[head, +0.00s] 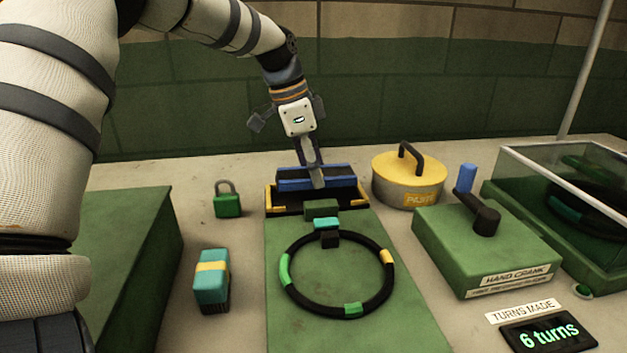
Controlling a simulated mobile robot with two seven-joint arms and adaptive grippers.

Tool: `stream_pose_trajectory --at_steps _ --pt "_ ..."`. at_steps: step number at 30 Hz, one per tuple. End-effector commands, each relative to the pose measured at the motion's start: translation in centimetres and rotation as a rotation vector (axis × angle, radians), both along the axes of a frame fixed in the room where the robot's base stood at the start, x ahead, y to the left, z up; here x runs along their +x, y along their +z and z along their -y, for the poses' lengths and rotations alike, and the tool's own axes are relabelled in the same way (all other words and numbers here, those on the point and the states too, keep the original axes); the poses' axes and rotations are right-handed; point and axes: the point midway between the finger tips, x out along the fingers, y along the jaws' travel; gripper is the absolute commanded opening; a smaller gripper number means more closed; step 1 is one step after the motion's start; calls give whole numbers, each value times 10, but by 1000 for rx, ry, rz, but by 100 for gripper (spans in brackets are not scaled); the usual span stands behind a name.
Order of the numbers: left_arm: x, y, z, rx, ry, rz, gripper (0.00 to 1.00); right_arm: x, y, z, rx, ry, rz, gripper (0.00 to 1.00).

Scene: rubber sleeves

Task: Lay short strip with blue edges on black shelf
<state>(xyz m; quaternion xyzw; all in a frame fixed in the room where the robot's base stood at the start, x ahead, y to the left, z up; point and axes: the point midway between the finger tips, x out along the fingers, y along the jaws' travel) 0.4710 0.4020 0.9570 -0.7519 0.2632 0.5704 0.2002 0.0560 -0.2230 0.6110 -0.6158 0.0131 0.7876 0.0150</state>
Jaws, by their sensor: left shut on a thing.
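The short strip with blue edges (284,184) is at the far end of the green board, dark along its middle with blue along its long sides. My left gripper (317,180) comes down from above and is shut on it. The black shelf (290,210), with yellow corner marks, lies directly under the strip. The strip is over the shelf and looks level; I cannot tell whether it touches the shelf. The gripper hides part of the strip's middle. My right gripper is not in view.
A black ring with coloured bands (288,296) lies on the green board (405,323). A padlock (228,206) and a teal block (211,292) are to the left. A yellow-lidded tin (395,168), a hand crank box (470,250) and a glass-topped case (560,162) stand right.

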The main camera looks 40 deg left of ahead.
Motion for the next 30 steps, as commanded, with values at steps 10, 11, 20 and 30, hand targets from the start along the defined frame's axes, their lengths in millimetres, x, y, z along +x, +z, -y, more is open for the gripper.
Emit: stream_pose_trajectory --at_steps 10,11,20,30 --pt "0 -30 0 -1 0 1 21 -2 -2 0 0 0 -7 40" --pt "0 -30 1 -1 0 1 21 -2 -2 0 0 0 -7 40" --pt "0 -32 1 -1 0 1 58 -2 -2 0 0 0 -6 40" --pt "-6 6 -5 1 2 10 58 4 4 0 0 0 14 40"
